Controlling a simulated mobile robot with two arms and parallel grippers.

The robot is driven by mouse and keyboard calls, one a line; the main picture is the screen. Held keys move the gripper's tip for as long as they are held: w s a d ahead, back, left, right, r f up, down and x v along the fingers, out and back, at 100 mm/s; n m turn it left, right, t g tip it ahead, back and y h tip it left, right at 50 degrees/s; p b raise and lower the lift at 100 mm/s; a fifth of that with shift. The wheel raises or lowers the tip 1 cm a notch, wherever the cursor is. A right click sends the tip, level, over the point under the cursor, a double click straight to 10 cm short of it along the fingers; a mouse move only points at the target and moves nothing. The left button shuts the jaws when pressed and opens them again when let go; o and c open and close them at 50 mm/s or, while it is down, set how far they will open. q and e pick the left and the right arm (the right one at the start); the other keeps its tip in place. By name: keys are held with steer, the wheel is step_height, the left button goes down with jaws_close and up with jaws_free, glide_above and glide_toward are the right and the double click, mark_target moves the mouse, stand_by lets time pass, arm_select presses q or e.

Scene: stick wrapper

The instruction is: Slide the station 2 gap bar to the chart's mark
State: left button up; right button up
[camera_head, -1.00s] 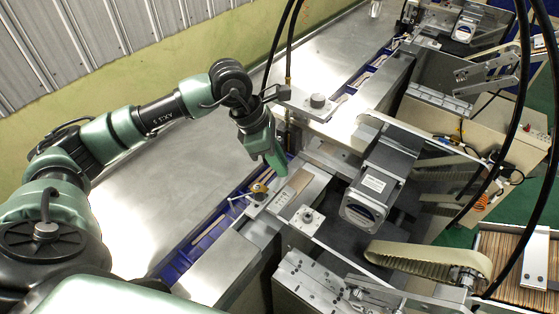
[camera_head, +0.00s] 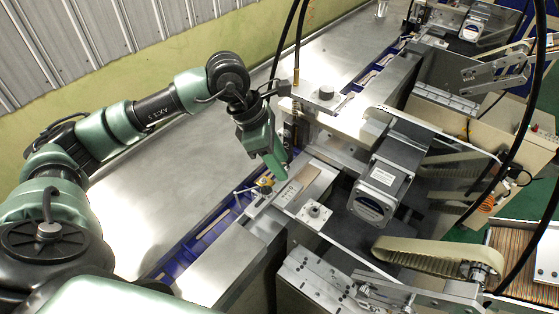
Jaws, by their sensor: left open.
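My left gripper (camera_head: 277,165) is open, pointing down just above the near wrapper station, at the back edge of a flat metal bar. The bar, with small dark marks (camera_head: 287,194), lies across the feed channel; it looks like the gap bar, but I cannot tell for certain. A small lever with a brass-coloured knob (camera_head: 265,182) sits at its left end. A clamp plate with a round knob (camera_head: 314,210) sits at its right. A brown strip (camera_head: 310,177) lies beside the bar. The fingertips partly overlap the bar's far side; contact is unclear. No chart is readable. My right gripper is not in view.
A grey motor box (camera_head: 382,180) stands right of the station. A bracket with a round knob (camera_head: 326,93) stands behind the gripper. Black cables (camera_head: 276,45) hang near my wrist. A tan belt (camera_head: 425,250) lies front right. The steel table (camera_head: 170,190) at left is clear.

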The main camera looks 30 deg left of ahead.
arm_select(q)
steer(key=b+v, duration=0.2)
steer(key=v, duration=0.5)
steer(key=shift+s+a+r, duration=0.2)
steer(key=shift+r, duration=0.1)
